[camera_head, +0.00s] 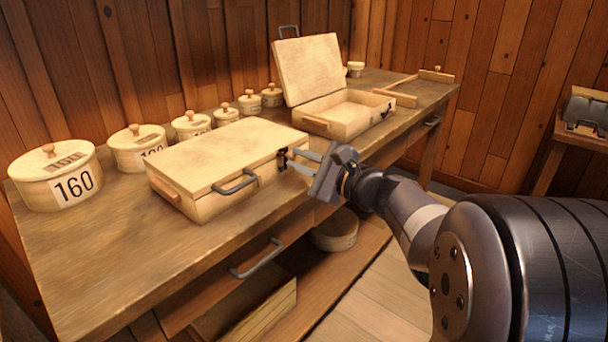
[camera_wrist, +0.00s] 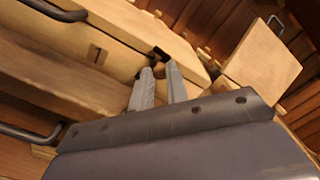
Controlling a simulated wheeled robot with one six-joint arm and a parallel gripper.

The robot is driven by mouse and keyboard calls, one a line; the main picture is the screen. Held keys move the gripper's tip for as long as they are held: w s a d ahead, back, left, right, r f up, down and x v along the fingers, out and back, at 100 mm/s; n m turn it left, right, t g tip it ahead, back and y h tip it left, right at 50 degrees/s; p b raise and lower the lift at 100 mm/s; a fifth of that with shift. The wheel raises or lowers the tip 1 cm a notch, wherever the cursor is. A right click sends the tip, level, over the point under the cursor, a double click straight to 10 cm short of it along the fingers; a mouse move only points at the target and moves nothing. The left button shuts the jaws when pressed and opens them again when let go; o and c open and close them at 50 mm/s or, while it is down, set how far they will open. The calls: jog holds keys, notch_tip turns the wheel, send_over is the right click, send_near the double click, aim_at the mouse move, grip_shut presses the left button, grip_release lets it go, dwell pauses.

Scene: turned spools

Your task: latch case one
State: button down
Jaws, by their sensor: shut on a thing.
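Case one (camera_head: 232,158) is a pale wooden case on the workbench with its lid down. A dark handle (camera_head: 236,182) is on its front. The wrist view shows the case front (camera_wrist: 108,62) with a "1" label (camera_wrist: 97,53). A dark latch (camera_head: 283,158) sits at the right end of the front, and it shows in the wrist view (camera_wrist: 158,53) just beyond my fingertips. My gripper (camera_head: 300,160) is at this latch, its fingers (camera_wrist: 158,72) close together around a small brownish piece there. The fingertips partly hide the latch, so I cannot tell its exact position.
A second case (camera_head: 345,112) stands open behind, its lid raised. Round boxes stand along the wall, the largest marked 160 (camera_head: 55,178). A drawer handle (camera_head: 257,258) juts from the bench (camera_head: 90,260) below case one. A wooden frame piece (camera_head: 415,85) lies at the far end.

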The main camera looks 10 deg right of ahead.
jog(key=shift+s+a+n+b, duration=0.1)
jog(key=shift+n+b, duration=0.4)
jog(key=shift+n, duration=0.1)
jog(key=c, duration=1.4)
grip_release()
jog(key=p+v, duration=0.1)
jog(key=v, duration=0.9)
jog(key=shift+s+d+p, duration=0.2)
jog(key=shift+s+p, duration=0.1)
jog(key=shift+s, duration=0.05)
